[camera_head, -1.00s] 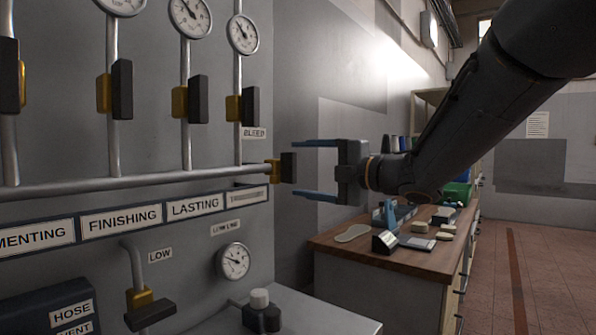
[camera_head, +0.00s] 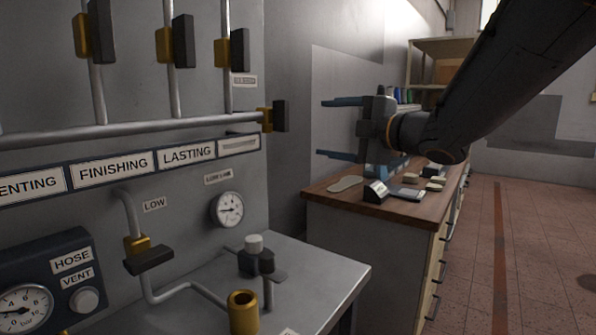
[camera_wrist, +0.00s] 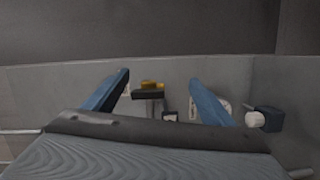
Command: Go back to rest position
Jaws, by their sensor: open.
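My gripper (camera_head: 338,128) is open and empty in the head view, with its two blue fingers pointing left toward the pipe panel.
The pipe panel (camera_head: 90,220) with valves and gauges fills the left. A metal shelf (camera_head: 335,268) with a brass fitting (camera_head: 242,312) juts out below. The wooden bench (camera_head: 400,212) holds small items. The tiled floor (camera_head: 530,230) at right is clear.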

